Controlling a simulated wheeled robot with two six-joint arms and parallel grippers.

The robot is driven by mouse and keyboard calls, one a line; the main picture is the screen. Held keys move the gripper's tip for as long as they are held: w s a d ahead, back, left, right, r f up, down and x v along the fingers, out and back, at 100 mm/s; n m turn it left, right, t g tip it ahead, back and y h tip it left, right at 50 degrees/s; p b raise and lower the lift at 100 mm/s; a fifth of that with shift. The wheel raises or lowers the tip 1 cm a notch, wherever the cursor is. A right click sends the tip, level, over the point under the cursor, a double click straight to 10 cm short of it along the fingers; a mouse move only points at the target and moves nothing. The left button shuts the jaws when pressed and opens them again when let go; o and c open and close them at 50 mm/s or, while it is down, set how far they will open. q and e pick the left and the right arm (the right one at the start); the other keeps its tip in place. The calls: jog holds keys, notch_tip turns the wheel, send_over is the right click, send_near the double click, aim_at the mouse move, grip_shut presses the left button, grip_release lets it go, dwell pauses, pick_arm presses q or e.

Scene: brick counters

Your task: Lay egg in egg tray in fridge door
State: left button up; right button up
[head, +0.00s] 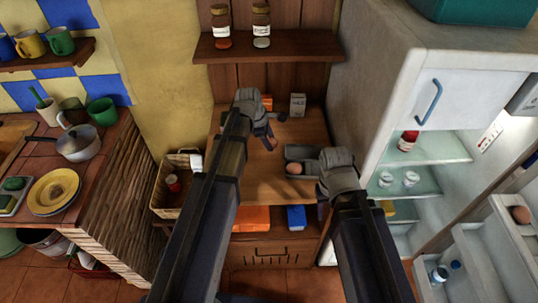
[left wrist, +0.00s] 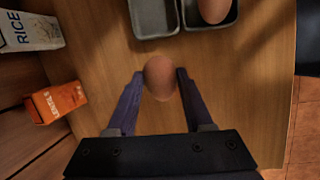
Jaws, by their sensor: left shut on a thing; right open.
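My left gripper (head: 270,143) is shut on a brown egg (left wrist: 160,77), held between its two fingertips over the wooden table. It also shows in the left wrist view (left wrist: 158,88). A grey tray (left wrist: 153,30) with two visible compartments lies just beyond; the left one is empty and the right one holds another egg (left wrist: 213,10). That tray also shows in the head view (head: 302,151). My right gripper (head: 325,190) is over the table's right side beside the tray, open, its fingers mostly hidden. The fridge door (head: 467,250) stands open at lower right, with an egg (head: 521,214) in its upper rack.
The fridge (head: 395,95) stands at right, with jars on glass shelves (head: 430,150). A rice box (left wrist: 28,30) and an orange carton (left wrist: 57,102) stand at the table's back. A wicker basket (head: 165,205) is left of the table. A jar shelf (head: 265,48) hangs above.

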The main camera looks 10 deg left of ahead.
pick_arm(q)
jog(key=shift+f, duration=0.5)
pick_arm(e)
jog(key=shift+f, duration=0.5)
pick_arm(q)
notch_tip(320, 180, down, 4)
jog(key=b, duration=0.3)
jog(key=shift+r+b, duration=0.2)
jog(key=shift+b, duration=0.15)
pick_arm(e)
notch_tip(320, 180, down, 4)
jog(key=shift+r, duration=0.2)
pick_arm(q)
jog(key=shift+f, duration=0.15)
jog(key=o, duration=0.8)
pick_arm(e)
jog(key=shift+f, duration=0.1)
